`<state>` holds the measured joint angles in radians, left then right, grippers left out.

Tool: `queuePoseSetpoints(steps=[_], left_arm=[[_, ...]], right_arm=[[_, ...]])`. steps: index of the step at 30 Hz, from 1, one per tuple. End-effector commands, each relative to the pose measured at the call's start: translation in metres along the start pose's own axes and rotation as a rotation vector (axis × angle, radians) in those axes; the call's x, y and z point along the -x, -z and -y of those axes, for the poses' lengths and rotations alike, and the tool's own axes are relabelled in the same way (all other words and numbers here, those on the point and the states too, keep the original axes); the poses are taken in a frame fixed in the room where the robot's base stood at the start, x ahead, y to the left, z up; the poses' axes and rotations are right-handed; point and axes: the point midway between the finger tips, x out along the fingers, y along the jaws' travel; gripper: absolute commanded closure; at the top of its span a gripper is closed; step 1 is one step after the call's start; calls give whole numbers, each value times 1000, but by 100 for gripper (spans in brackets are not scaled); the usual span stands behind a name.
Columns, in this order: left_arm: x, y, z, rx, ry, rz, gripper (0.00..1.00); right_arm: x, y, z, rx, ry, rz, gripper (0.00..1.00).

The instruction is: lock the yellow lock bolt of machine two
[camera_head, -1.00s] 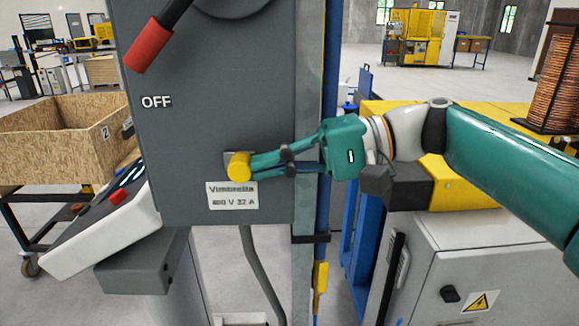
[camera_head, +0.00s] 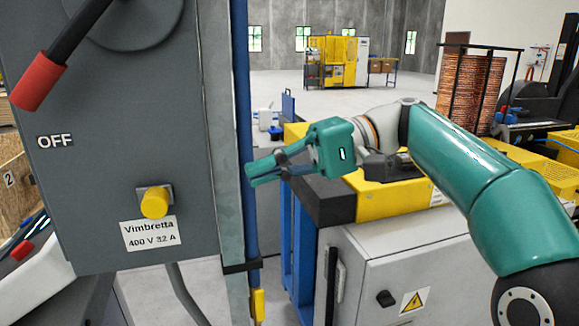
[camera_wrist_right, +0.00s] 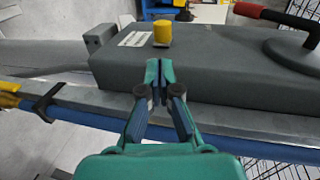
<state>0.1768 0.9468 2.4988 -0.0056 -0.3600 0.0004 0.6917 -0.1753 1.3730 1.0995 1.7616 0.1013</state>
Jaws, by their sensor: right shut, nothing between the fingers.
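The yellow lock bolt (camera_head: 154,202) sticks out from the lower front of the grey switch box (camera_head: 120,110), just above a label reading "Vimbretta 400 V 32 A". The bolt also shows in the right wrist view (camera_wrist_right: 162,33), beyond the fingertips. My right gripper (camera_head: 248,176) is shut and empty, to the right of the box and apart from the bolt. In the right wrist view its fingertips (camera_wrist_right: 158,76) meet in front of the box's side. The box's black lever with a red grip (camera_head: 38,82) points down-left near the word OFF.
A blue pipe and grey post (camera_head: 225,130) run along the box's right side. A grey cabinet (camera_head: 400,265) with a warning sign and yellow machinery (camera_head: 395,190) stand at right. A wooden crate (camera_head: 12,190) is at the left edge.

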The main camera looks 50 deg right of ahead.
Motion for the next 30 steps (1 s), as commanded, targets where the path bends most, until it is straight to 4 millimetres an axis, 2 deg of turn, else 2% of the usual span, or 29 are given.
queuePoseSetpoints(steps=[3, 9, 30], left_arm=[[-1, 0, 0, 0, 0, 0, 100], [-2, 0, 0, 0, 0, 0, 100], [-2, 0, 0, 0, 0, -1, 100]], right_arm=[[18, 1, 0, 0, -1, -2, 100], [31, 0, 1, 2, 0, 4, 100], [32, 0, 1, 3, 0, 5, 100]])
